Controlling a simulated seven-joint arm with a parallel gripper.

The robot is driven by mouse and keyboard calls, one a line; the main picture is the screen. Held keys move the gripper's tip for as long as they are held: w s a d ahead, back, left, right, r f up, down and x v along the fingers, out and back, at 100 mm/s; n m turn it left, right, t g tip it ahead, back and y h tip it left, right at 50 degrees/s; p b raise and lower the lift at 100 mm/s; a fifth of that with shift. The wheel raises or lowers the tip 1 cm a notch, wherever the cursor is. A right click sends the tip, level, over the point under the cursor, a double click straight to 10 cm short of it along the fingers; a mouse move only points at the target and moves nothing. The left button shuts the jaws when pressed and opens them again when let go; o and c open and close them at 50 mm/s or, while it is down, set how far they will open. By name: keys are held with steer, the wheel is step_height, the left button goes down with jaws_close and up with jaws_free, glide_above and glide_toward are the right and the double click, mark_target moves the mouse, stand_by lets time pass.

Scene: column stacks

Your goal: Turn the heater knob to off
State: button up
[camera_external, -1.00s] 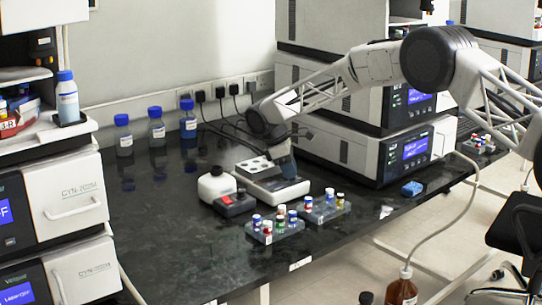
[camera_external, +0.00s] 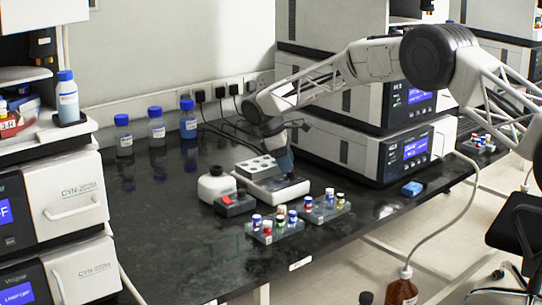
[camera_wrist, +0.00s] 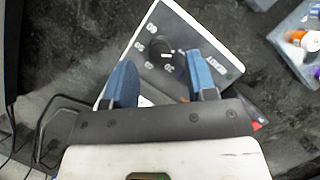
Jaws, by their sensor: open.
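The heater (camera_external: 270,186) is a white box on the black bench with a grey well block (camera_external: 257,165) on top. In the external view my gripper (camera_external: 286,162) is just above the right part of the heater, where the knob is mostly hidden. I cannot tell whether the fingers touch the knob.
Two vial racks (camera_external: 275,229) (camera_external: 323,208) are in front. Blue-capped bottles (camera_external: 157,130) stand behind. A large instrument (camera_external: 355,152) is to the right. The bench's left front is clear.

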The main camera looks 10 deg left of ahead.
steer(key=shift+v, duration=2.55)
